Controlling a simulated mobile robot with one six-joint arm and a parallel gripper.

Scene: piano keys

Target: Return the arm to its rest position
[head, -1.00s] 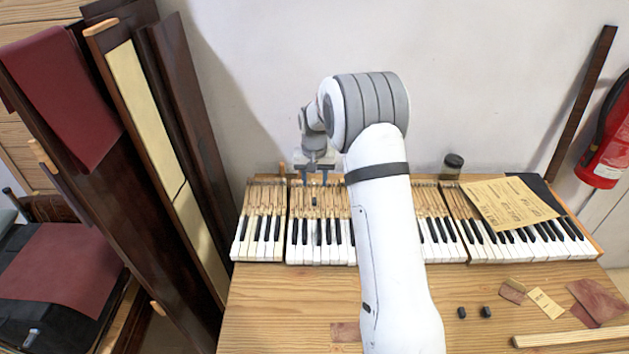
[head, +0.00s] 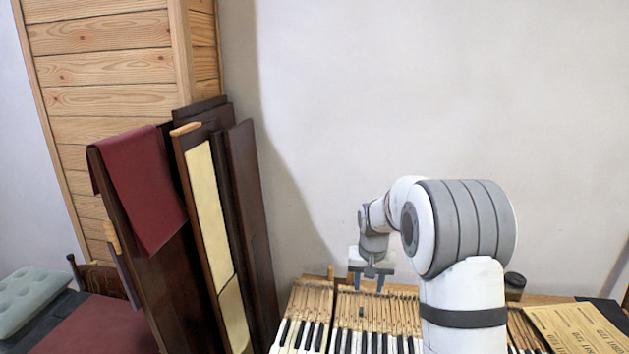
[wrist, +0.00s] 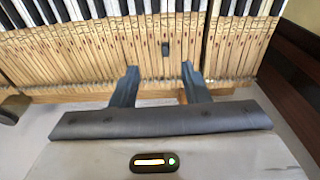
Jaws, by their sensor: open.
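My gripper (head: 369,283) hangs above the piano keyboard's wooden key levers, near the back edge. In the wrist view my gripper (wrist: 158,76) is open, its two dark fingers apart with nothing between them. The piano keys (head: 376,340) show at the bottom of the head view, their front parts cut off by the frame. A small dark block (wrist: 165,48) sits on the key levers a little beyond the fingertips. My white and grey arm hides the middle-right part of the keyboard in the head view.
Dark wooden panels (head: 262,235) lean at the left, with a red cloth (head: 142,185) over one. A small dark jar (head: 514,287) and a printed sheet (head: 575,328) are right of my arm. The white wall (head: 340,100) behind is bare.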

